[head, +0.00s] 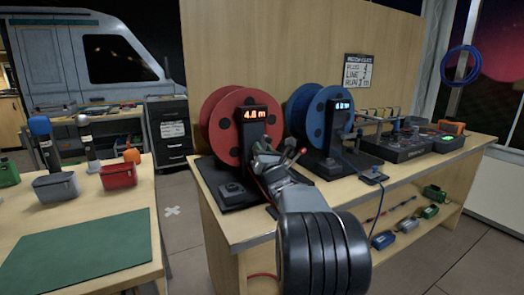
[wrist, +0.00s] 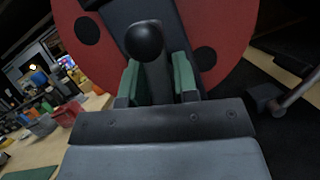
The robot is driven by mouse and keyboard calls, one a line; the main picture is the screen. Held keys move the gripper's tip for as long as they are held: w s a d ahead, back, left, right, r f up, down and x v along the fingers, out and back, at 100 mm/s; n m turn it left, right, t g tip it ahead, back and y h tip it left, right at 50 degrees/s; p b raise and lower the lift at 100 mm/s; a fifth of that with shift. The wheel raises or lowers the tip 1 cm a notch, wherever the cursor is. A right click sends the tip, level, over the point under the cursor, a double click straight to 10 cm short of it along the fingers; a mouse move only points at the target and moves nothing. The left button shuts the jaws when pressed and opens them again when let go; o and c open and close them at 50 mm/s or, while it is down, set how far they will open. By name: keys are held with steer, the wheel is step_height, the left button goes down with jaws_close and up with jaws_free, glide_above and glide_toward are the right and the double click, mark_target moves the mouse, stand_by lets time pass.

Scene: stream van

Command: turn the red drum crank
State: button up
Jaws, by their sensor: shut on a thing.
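The red drum (head: 222,122) stands on a black base on the right-hand bench, with a display post reading 4.8 m in front of it. In the head view my gripper (head: 265,150) reaches the front of this post, at the crank. In the wrist view the red drum (wrist: 100,45) fills the back. There my gripper (wrist: 160,85) has its green-padded fingers closed on either side of the dark crank handle (wrist: 147,42), whose round knob sticks up between them. In the head view the arm largely hides the crank.
A blue drum (head: 303,110) with its own display post stands just right of the red one. A blue cable lies near the bench's front edge. The left table (head: 130,200) holds a green mat (head: 80,252), a grey bin (head: 57,188) and a red bin (head: 118,176). Floor shows between the benches.

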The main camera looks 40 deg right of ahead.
steer(key=shift+f+m+b, duration=0.1)
steer(key=shift+m+b, duration=0.4)
steer(key=shift+b, duration=0.05)
